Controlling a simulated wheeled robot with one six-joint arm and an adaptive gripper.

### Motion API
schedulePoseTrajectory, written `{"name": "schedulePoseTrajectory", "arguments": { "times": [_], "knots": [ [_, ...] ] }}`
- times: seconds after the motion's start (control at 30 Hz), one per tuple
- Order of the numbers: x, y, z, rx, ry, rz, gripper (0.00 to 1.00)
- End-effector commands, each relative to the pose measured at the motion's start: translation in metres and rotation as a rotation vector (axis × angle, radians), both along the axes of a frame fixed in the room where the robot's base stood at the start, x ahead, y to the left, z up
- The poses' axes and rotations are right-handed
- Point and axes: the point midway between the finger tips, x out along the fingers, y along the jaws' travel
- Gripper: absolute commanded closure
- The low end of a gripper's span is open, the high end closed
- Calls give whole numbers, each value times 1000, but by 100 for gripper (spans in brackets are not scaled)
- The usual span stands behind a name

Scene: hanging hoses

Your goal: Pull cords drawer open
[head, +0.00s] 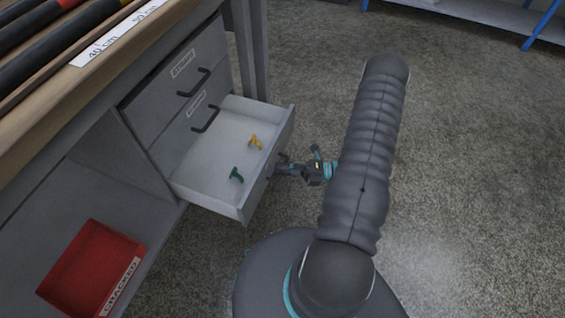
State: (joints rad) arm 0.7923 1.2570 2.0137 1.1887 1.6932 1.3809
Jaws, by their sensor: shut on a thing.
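A grey drawer (217,207) under the wooden worktop stands pulled out. Its front faces right, and its label is not visible from here, so I cannot tell whether it is the cords drawer. Inside lie a yellow piece (255,141) and a green piece (237,175), apart from each other. My gripper (283,168) is at the outer side of the drawer front, shut on its handle. The handle itself is mostly hidden by the fingers and the drawer front. Two closed drawers (172,95) with dark handles and small labels sit above it; the lettering is too small to read surely.
A red bin (90,268) labelled CRACKED stands on the lower shelf at left. Dark hoses (50,65) lie on the worktop (100,100) beside a length scale. A bench leg (250,45) stands behind the drawer. The speckled floor (480,180) to the right is clear.

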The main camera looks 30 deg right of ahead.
Motion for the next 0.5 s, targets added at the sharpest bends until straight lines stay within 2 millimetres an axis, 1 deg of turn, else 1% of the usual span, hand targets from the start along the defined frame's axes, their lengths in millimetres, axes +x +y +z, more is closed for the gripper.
{"name": "schedulePoseTrajectory", "arguments": {
  "times": [0.4,0.43,0.47,0.5],
  "knots": [
    [-2,0,0,-1,1,6,100],
    [-2,0,0,-1,1,6,87],
    [-2,-1,0,-1,1,5,79],
    [-2,-1,0,0,0,5,69]
  ]
}}
